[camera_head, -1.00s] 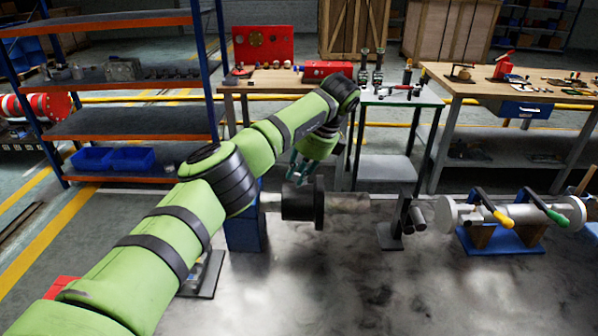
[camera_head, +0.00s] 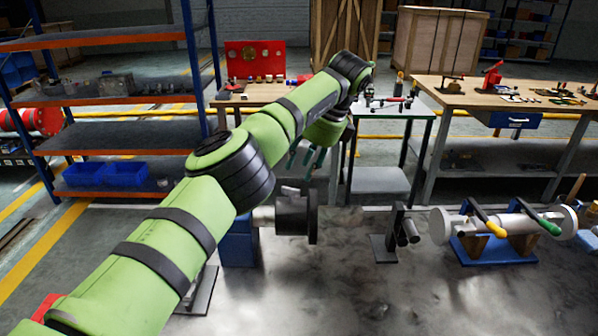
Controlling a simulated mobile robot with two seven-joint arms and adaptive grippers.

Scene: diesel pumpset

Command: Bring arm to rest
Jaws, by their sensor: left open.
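My left arm (camera_head: 205,200) comes in from the lower left and reaches up toward the middle of the view, its wrist bent down at the far end. My left gripper (camera_head: 307,157) hangs below the wrist, partly hidden by the arm. It is open, with nothing seen between its fingers. It is above and behind the dark cylindrical part (camera_head: 293,213) on the grey work surface (camera_head: 330,285). A gap shows between the gripper and that part. My right gripper is not in view.
A shaft assembly with yellow and green handles (camera_head: 500,225) rests on a blue stand at right. A black bracket (camera_head: 390,238) stands left of it. Behind are a small table (camera_head: 415,108), a wooden bench (camera_head: 450,88) and a shelf rack (camera_head: 120,135). The front middle surface is clear.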

